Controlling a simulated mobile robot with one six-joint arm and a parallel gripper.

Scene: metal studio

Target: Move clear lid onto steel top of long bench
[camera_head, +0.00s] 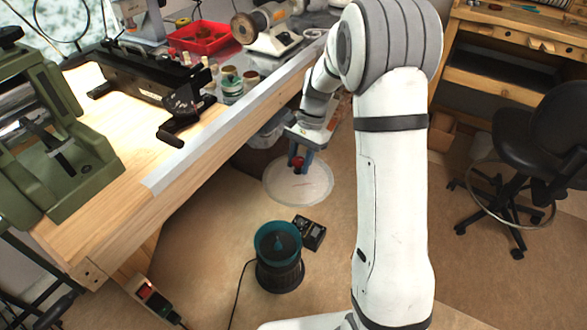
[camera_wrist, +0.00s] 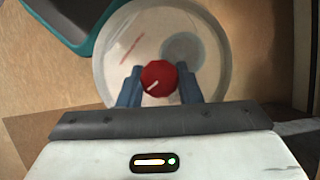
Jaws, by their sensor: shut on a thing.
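The clear lid (camera_head: 312,186) is a round see-through disc with a red knob (camera_head: 297,162). In the head view it is beside the long bench, lower than the bench top. My gripper (camera_head: 300,158) is shut on the red knob. In the wrist view the blue fingers of my gripper (camera_wrist: 160,88) stand on both sides of the knob (camera_wrist: 158,77), and the clear lid (camera_wrist: 125,50) spreads beyond them. The long bench (camera_head: 140,215) has a wooden front and a pale steel strip (camera_head: 205,158) along its edge. I cannot tell how high the lid is above the floor.
A teal-rimmed round machine (camera_head: 278,262) and a small black box (camera_head: 309,232) stand on the floor. The bench holds a green machine (camera_head: 50,140), a black device (camera_head: 150,75), jars (camera_head: 231,82) and a red tray (camera_head: 200,38). A black chair (camera_head: 545,135) stands right.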

